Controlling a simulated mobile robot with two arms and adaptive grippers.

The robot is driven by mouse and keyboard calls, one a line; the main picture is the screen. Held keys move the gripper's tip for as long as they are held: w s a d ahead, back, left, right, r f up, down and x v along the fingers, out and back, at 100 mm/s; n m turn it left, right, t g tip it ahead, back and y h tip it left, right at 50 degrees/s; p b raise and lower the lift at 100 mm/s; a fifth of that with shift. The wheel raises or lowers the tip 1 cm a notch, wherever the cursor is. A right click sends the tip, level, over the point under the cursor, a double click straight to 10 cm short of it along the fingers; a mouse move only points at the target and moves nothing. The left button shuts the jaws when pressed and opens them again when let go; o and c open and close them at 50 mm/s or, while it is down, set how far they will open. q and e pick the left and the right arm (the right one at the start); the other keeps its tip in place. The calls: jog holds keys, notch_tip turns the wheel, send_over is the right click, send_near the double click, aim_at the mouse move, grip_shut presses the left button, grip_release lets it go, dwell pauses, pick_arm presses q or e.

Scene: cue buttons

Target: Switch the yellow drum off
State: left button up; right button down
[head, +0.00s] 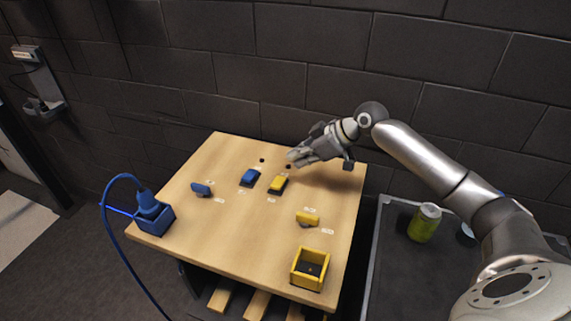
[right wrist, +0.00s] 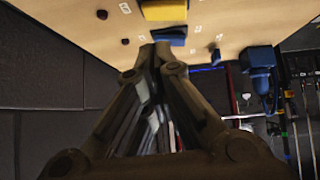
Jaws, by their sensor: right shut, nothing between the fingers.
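A small yellow rounded piece (head: 307,219) lies between two white labels on the right half of the wooden table; I cannot tell its setting. A yellow block on a dark base (head: 277,184) sits farther back and also shows at the top of the right wrist view (right wrist: 165,10). My right gripper (head: 292,157) is shut and empty, over the back of the table behind that yellow block. In the right wrist view its fingertips (right wrist: 158,47) appear just below a blue block (right wrist: 170,36); contact cannot be told. My left gripper is not in view.
The blue block (head: 250,177) and a blue piece (head: 201,189) are left of the yellow ones. A blue box with a plug and cable (head: 155,220) stands at the left edge, an open yellow box (head: 310,281) at the front. A green can (head: 424,222) stands right of the table (head: 240,260).

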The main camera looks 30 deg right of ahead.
jog(key=shift+v, duration=1.55)
